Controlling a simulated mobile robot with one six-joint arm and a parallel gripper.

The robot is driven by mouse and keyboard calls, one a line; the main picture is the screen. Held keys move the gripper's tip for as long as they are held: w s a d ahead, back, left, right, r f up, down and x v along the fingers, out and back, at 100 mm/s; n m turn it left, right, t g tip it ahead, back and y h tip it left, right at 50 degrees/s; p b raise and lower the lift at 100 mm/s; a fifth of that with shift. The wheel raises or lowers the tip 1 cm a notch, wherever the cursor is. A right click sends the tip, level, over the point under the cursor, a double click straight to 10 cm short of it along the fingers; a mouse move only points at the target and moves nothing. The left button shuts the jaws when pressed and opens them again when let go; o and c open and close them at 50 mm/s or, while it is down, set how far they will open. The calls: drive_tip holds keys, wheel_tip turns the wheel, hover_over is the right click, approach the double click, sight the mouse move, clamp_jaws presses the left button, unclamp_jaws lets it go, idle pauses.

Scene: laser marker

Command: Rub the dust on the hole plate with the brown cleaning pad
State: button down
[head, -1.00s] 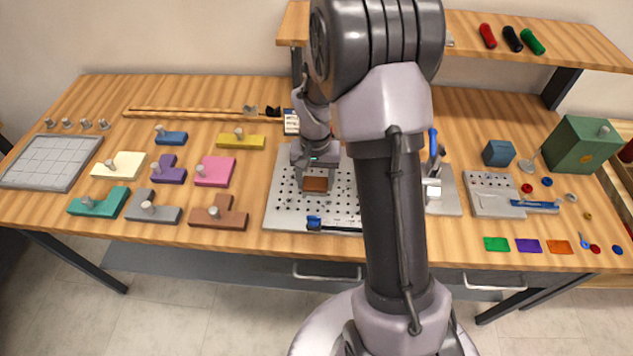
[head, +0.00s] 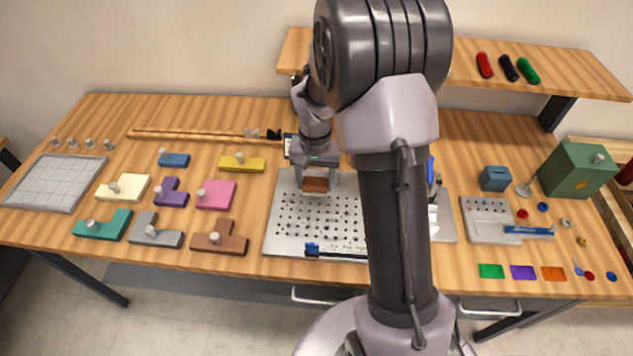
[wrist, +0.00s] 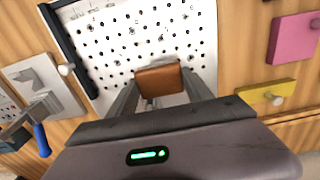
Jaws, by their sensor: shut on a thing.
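The hole plate (head: 290,235) is a pale grey board with rows of dark holes on the wooden table, partly hidden behind my arm. Dark specks of dust show on its middle and front part. My gripper (head: 315,183) is shut on the brown cleaning pad (head: 315,186) over the plate's back edge. In the wrist view the pad (wrist: 160,80) sits between the fingers, in front of the plate (wrist: 130,35). I cannot tell whether the pad touches the plate.
Left are a pink block (head: 216,196), a yellow block (head: 243,164) and several other knobbed pieces. At right are a grey holder (head: 485,222) and a green box (head: 570,170).

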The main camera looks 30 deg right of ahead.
drive_tip(key=shift+r+p, duration=0.55)
drive_tip(key=shift+r, duration=0.5)
